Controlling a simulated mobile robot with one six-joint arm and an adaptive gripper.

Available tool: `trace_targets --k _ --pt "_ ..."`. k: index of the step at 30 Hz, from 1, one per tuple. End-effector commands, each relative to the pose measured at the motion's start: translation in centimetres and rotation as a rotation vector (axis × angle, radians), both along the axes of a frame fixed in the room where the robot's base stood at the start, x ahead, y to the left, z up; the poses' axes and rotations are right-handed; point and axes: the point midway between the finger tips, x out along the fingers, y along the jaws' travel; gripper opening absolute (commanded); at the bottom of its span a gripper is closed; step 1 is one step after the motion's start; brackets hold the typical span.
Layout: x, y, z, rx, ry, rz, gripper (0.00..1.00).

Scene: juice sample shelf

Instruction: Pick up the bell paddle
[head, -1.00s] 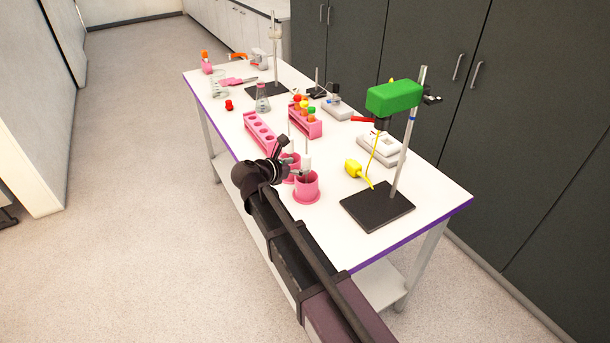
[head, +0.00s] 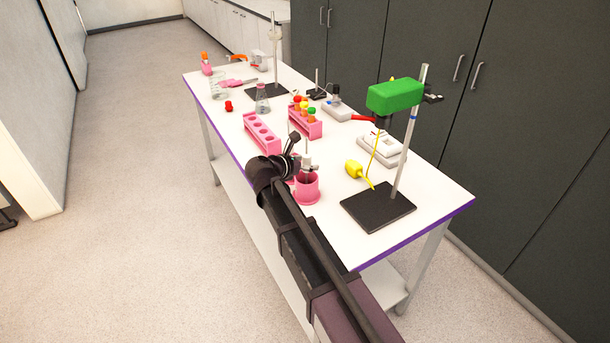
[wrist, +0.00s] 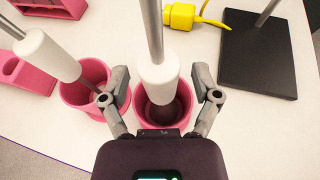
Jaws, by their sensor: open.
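In the wrist view, a metal rod with a white sleeve (wrist: 158,72) stands in a pink cup (wrist: 138,112); its lower end is dark inside the cup. A second white-sleeved rod (wrist: 48,54) leans in another pink cup (wrist: 84,106) to the left. I cannot tell from the shafts which is the bell paddle. My gripper (wrist: 161,88) is open, with one finger on each side of the right-hand rod and the left finger between the two rods. In the head view my gripper (head: 300,163) is over the near pink cup (head: 307,190); the other cup is hidden behind it.
A green stirrer head (head: 394,96) hangs on a stand with a black base (head: 376,208), right of the cups. A yellow corded piece (head: 354,169) lies beside it. Pink racks (head: 262,134) and a flask (head: 262,100) stand farther back. The table's front edge is clear.

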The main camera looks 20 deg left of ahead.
Motion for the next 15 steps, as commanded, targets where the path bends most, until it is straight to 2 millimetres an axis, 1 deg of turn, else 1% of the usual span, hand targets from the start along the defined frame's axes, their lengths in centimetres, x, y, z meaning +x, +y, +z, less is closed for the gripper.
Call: trace_targets --k 1,2,3,5,6,8,9,10,15 --pt "-0.01 0.00 0.00 0.000 0.000 0.000 0.80" --pt "-0.01 0.01 -0.01 0.000 0.000 0.000 0.74" --pt "-0.01 0.01 -0.01 0.000 0.000 0.000 0.62" --pt "-0.01 0.01 -0.01 0.000 0.000 0.000 0.44" --pt "-0.02 0.02 0.00 0.000 0.000 0.000 0.32" --pt "-0.02 0.02 0.00 0.000 0.000 0.000 0.15" --pt "-0.02 0.02 0.00 0.000 0.000 0.000 0.03" --pt "-0.02 0.02 0.00 0.000 0.000 0.000 0.00" --pt "-0.02 0.02 0.00 0.000 0.000 0.000 0.00"
